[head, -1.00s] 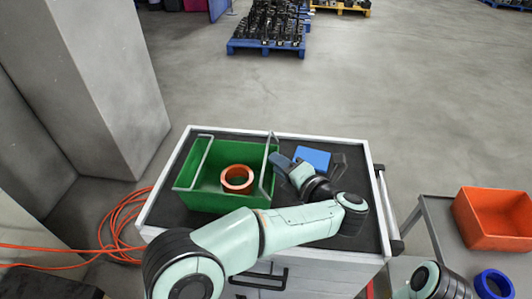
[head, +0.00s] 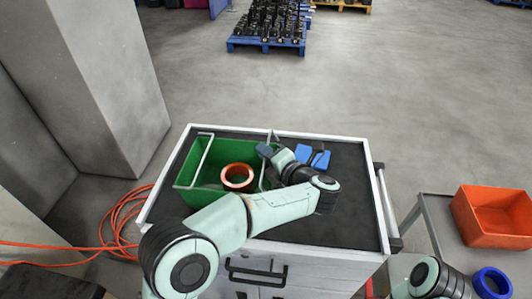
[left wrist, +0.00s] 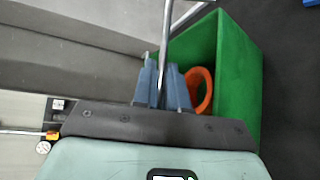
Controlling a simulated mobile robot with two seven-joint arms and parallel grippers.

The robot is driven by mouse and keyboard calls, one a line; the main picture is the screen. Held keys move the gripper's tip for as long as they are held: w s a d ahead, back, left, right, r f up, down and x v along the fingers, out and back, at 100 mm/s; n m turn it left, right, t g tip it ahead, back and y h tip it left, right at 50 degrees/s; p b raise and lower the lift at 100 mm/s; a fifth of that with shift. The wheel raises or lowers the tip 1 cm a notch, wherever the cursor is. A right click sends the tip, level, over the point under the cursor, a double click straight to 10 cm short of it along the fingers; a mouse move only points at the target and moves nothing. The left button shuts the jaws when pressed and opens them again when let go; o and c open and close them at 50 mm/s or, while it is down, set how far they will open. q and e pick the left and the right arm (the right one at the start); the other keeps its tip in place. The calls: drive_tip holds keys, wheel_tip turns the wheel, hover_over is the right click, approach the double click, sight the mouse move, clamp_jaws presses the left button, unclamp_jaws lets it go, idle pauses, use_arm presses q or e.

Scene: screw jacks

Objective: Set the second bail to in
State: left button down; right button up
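A green bin (head: 203,163) stands on the dark top of the cart, with an orange ring (head: 237,177) inside. A pale bail (head: 203,158) crosses the bin's left end. Another bail (head: 264,178) is at its right end, partly hidden by my left arm. My left gripper (head: 266,151) is at the upper part of this right bail. In the left wrist view the bail's rod (left wrist: 167,25) runs between the two blue-grey fingers (left wrist: 161,75), with small gaps beside it; firm contact is not visible. The bin (left wrist: 237,75) and ring (left wrist: 203,90) lie just right of the fingers. My right gripper is out of view.
Blue pieces (head: 320,159) lie on the cart right of the bin. The cart top (head: 350,205) is otherwise clear on the right. A grey side table holds an orange bin (head: 495,216) and a blue ring (head: 492,283). An orange cable (head: 112,225) lies on the floor at left.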

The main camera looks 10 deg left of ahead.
use_arm(q)
drive_tip(key=shift+a+h, duration=0.1)
drive_tip(key=shift+h, duration=0.2)
drive_tip(key=shift+a+f+n+g+h+b, duration=0.4)
drive_tip(key=shift+f+n+h, duration=0.45)
drive_tip(key=shift+h, duration=0.5)
drive_tip(key=shift+a+f+n+g+h+b, duration=0.25)
drive_tip(key=shift+a+f+n+h, duration=0.2)
drive_tip(key=shift+n+h, duration=0.8)
drive_tip(key=shift+a+f+n+g+h+b, duration=0.35)
drive_tip(key=shift+f+n+h, duration=0.45)
drive_tip(key=shift+h, duration=0.7)
drive_tip(key=c, duration=1.3)
unclamp_jaws()
drive_tip(key=p+v, duration=0.1)
drive_tip(key=v, duration=1.2)
